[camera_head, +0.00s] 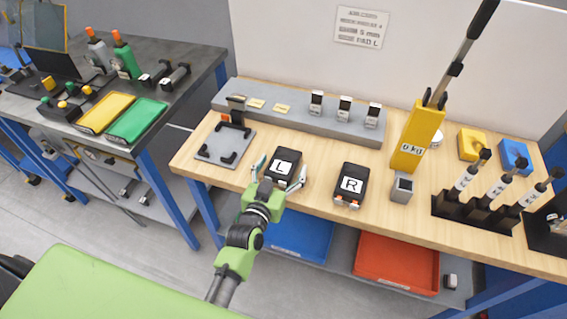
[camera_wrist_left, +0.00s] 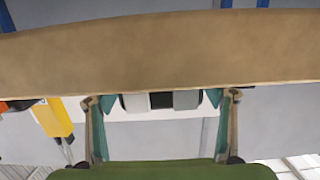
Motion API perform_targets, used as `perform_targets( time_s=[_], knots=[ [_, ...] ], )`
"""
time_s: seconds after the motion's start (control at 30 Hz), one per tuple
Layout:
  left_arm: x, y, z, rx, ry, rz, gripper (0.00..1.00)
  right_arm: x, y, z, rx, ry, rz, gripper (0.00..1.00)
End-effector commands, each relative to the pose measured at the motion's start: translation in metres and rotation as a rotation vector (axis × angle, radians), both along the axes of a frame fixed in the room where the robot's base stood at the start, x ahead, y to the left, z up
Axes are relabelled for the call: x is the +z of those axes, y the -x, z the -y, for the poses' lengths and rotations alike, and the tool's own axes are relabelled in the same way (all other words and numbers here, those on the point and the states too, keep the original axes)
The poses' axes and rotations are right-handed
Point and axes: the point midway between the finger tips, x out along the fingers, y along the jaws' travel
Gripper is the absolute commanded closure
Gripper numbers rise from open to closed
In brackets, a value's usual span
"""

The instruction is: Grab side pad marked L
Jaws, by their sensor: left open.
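The side pad marked L (camera_head: 281,168) is a black block with a white label, lying on the wooden bench. My left gripper (camera_head: 281,174) is open, with one finger on each side of this pad at its near end. I cannot tell whether the fingers touch it. The left wrist view shows both fingers of my left gripper (camera_wrist_left: 162,125) spread apart, with grey and black shapes between and beyond them that I cannot name surely. A similar pad marked R (camera_head: 351,185) lies to the right. My right gripper is not in view.
A grey plate with black corners (camera_head: 224,145) lies left of the pad. A grey shelf (camera_head: 290,118) with small blocks runs behind. A yellow tool marked 0 kg (camera_head: 415,138) stands to the right. Blue (camera_head: 300,236) and red (camera_head: 395,265) trays sit below the bench (camera_head: 320,176).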

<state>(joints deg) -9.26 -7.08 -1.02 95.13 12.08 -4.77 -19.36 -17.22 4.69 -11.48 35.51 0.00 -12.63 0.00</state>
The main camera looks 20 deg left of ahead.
Motion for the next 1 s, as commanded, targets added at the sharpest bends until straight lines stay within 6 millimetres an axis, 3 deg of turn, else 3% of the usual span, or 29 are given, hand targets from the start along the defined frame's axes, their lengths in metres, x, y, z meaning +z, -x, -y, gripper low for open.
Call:
perform_targets(
  time_s=[0.13, 0.37, 0.57, 0.6, 1.0],
  knots=[
    [-0.0016, -0.0102, -0.0003, 0.001, -0.002, 0.0, 0.24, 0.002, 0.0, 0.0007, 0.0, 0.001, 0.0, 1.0],
    [-0.0025, -0.0109, -0.0003, 0.001, -0.002, -0.001, 0.24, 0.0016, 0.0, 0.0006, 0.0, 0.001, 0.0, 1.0],
    [-0.0024, -0.0107, -0.0003, 0.001, -0.002, -0.001, 0.73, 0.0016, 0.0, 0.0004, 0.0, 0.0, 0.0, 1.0],
    [-0.0025, -0.0107, -0.0003, 0.001, -0.002, -0.001, 0.76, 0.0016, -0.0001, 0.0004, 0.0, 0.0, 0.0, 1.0],
    [0.0039, -0.0112, -0.0003, 0.001, -0.001, 0.002, 0.76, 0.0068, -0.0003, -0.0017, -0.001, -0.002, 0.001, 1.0]
  ],
)
